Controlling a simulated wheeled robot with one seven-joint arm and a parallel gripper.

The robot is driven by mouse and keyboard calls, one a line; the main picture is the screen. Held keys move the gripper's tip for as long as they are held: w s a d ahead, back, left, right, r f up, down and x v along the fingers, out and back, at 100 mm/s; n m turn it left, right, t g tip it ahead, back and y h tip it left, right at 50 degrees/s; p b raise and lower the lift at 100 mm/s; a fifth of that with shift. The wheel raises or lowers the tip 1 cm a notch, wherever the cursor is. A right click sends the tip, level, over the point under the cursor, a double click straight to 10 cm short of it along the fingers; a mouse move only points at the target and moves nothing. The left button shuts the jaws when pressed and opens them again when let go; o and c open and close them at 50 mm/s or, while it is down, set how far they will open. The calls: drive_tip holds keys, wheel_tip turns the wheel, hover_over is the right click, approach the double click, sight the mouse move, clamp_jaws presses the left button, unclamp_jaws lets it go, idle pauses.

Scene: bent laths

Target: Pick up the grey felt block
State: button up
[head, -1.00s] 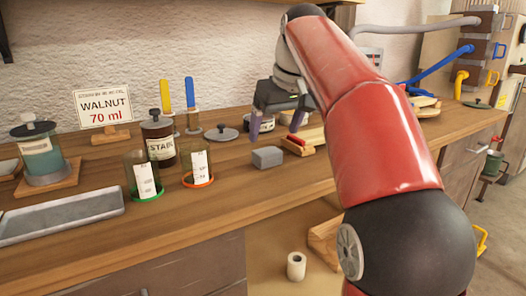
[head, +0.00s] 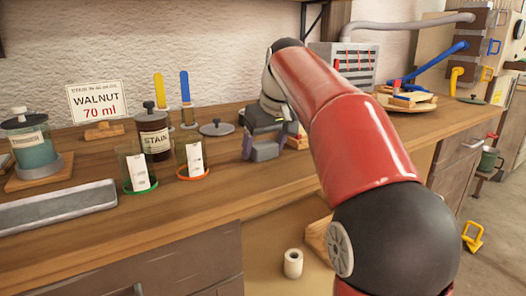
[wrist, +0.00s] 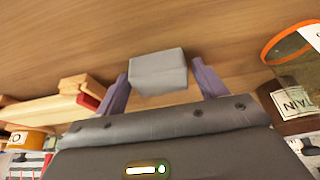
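The grey felt block (head: 266,152) sits on the wooden bench top, to the right of the glass with the orange ring. My gripper (head: 265,147) is low over the bench with its purple fingers on either side of the block. In the wrist view the block (wrist: 158,72) lies between the fingertips of my gripper (wrist: 160,69), with a narrow gap showing beside it. The fingers are open and not closed on it. The gripper body hides part of the block in the head view.
Two glasses, with a green ring (head: 137,171) and an orange ring (head: 192,160), stand to the left. Behind them are a stain jar (head: 153,134) and a grey lid (head: 217,129). A wooden block with a red part (wrist: 75,92) lies close beside my gripper.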

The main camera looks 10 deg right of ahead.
sight(264, 144)
drive_tip(key=c, duration=0.7)
wheel_tip(264, 144, up, 8)
drive_tip(key=p, duration=0.3)
drive_tip(key=shift+r, duration=1)
drive_tip(key=o, duration=0.3)
drive_tip(key=shift+c, duration=1.2)
